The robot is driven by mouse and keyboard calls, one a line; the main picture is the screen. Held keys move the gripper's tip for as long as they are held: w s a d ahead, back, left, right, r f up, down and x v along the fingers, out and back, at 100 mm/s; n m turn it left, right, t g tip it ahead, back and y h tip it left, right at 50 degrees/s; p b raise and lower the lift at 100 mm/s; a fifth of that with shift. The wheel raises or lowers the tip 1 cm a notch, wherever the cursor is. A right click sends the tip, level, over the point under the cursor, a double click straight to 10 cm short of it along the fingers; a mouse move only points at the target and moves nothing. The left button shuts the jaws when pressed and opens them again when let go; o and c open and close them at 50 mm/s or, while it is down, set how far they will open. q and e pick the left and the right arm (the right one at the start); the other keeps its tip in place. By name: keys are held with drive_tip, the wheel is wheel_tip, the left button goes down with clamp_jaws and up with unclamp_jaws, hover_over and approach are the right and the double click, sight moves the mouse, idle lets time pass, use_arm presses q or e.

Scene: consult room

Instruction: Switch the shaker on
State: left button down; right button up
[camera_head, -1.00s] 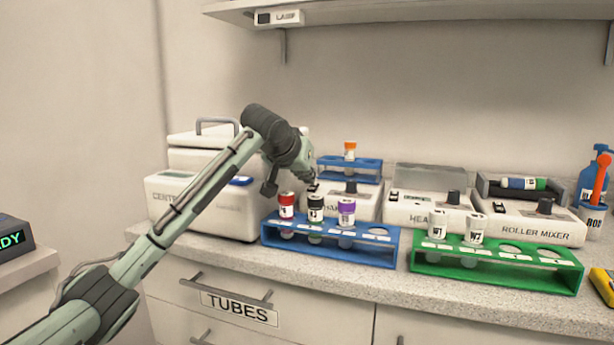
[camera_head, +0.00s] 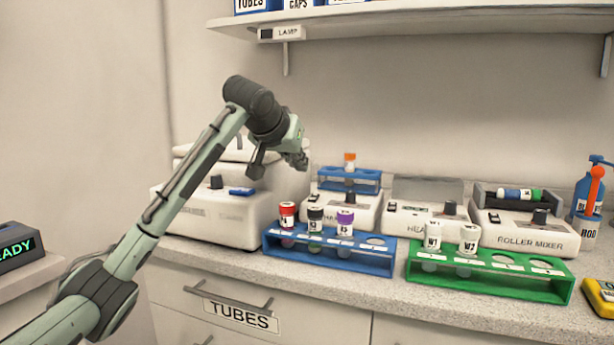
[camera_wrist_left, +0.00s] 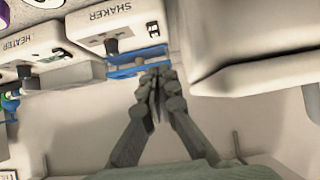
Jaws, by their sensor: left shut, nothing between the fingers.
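The shaker (camera_head: 345,213) is a white box on the counter with a dark knob and a small dark switch (camera_head: 317,205) at its left front. A blue rack (camera_head: 349,180) with an orange-capped tube stands on top of it. My left gripper (camera_head: 302,162) is shut and empty, above and left of the shaker, apart from it. In the left wrist view the shut fingers (camera_wrist_left: 156,85) point toward the shaker's rack side, and the shaker (camera_wrist_left: 115,20) shows its label, knob and switch. The switch position is too small to tell. My right gripper is not in view.
A white centrifuge (camera_head: 205,215) stands left of the shaker, partly behind my arm. A heater (camera_head: 415,220) and roller mixer (camera_head: 525,234) stand to the right. A blue tube rack (camera_head: 330,257) and a green rack (camera_head: 490,282) stand in front. The shelf (camera_head: 420,22) hangs above.

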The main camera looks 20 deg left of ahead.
use_arm(q)
drive_tip(key=v, duration=0.5)
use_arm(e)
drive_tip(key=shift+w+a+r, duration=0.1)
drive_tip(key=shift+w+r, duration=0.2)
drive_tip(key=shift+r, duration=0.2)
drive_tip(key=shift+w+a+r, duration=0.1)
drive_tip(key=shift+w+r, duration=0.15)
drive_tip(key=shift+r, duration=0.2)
